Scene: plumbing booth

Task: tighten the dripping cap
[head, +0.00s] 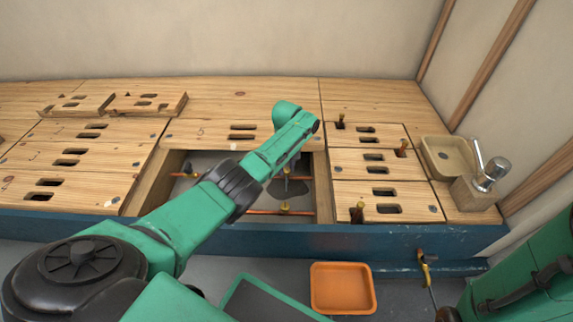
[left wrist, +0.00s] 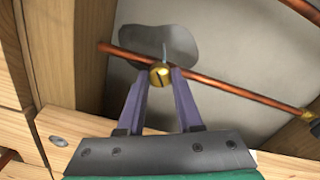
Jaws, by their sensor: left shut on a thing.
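In the left wrist view a round brass cap (left wrist: 160,75) with a dark slot sits on a copper pipe (left wrist: 240,92). My left gripper (left wrist: 160,82) has its two purple fingers on either side of this cap, shut on it. A thin pale streak shows just above the cap, over a grey wet patch (left wrist: 165,44) on the floor of the opening. A brass cap (head: 285,208) on the front pipe and a dark patch (head: 291,188) show beside the arm. My right gripper is not visible.
The opening is framed by wooden beams (head: 152,183) and slotted floor panels (head: 377,162). Loose panels (head: 147,103) lie at the back left. A tray (head: 447,158) and a metal dispenser on a block (head: 478,192) stand at the right. An orange tray (head: 342,288) is in front.

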